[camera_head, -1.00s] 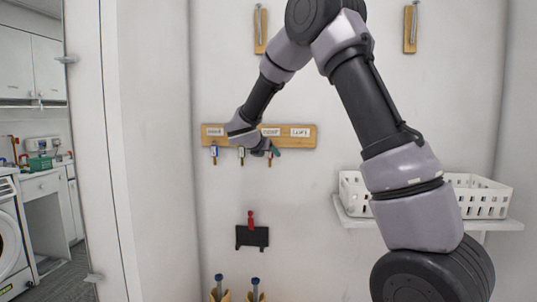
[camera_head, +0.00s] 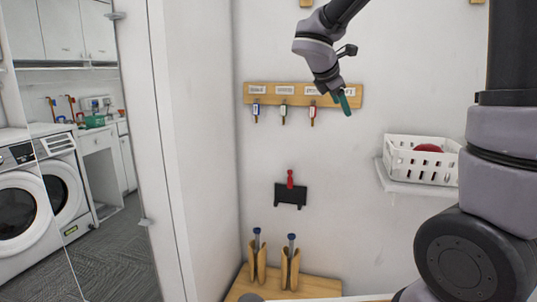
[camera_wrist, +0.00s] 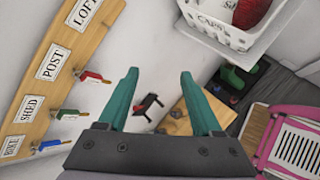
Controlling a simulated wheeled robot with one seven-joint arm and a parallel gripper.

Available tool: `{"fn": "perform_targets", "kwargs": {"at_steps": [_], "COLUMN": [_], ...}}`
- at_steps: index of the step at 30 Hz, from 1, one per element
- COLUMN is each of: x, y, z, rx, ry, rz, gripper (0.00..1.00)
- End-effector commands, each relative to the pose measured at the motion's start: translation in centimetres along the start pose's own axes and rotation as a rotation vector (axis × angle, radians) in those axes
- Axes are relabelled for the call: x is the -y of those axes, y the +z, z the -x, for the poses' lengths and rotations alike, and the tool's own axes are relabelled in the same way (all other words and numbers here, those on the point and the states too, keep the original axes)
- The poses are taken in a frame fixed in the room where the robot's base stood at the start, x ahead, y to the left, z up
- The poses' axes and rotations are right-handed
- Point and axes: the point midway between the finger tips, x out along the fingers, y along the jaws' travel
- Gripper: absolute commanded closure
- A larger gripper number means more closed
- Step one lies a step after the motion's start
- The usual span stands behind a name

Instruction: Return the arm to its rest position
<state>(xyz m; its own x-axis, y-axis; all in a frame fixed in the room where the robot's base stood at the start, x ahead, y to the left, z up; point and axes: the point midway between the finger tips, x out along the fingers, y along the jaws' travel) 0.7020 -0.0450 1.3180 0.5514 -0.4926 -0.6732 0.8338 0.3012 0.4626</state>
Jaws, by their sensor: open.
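My gripper (camera_head: 343,100) hangs from my arm in front of the right end of the wooden key rack (camera_head: 268,100). Its green fingers are apart, with nothing between them in the wrist view (camera_wrist: 159,75). Three keys hang on the rack: blue (camera_head: 255,109), green (camera_head: 283,113) and red (camera_head: 312,113). The wrist view shows the red key (camera_wrist: 93,77) left of the fingers and apart from them. My upper arm links run down the right side of the head view.
A white basket (camera_head: 405,160) with a red item stands on a wall shelf at right. A black holder (camera_head: 290,196) with a red piece is on the wall below the rack. Wooden holders (camera_head: 258,262) stand lower. A pink item (camera_wrist: 295,145) shows in the wrist view.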

Motion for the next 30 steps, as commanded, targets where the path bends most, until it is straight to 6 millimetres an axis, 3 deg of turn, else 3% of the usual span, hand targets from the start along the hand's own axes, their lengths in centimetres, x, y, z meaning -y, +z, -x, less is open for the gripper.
{"fn": "perform_targets", "kwargs": {"at_steps": [1, 4, 9, 12, 15, 19, 30], "x": [2.8, 7.7, 14.4, 16.9, 18.4, 19.2, 19.4], "y": [2.0, 3.6, 4.1, 3.6, 3.0, 2.5, 2.2], "z": [0.8, 2.5, 6.4, 8.8, 10.6, 12.2, 12.8], "rx": [-0.048, -0.145, -0.293, -0.373, -0.441, -0.501, -0.527], "ry": [-0.051, -0.161, -0.35, -0.457, -0.553, -0.641, -0.684], "rz": [-0.199, -0.594, -1.265, -1.619, -1.9, -2.128, -2.217], "gripper": [0.34, 0.34, 0.34, 0.34, 0.34, 0.34, 0.34]}}
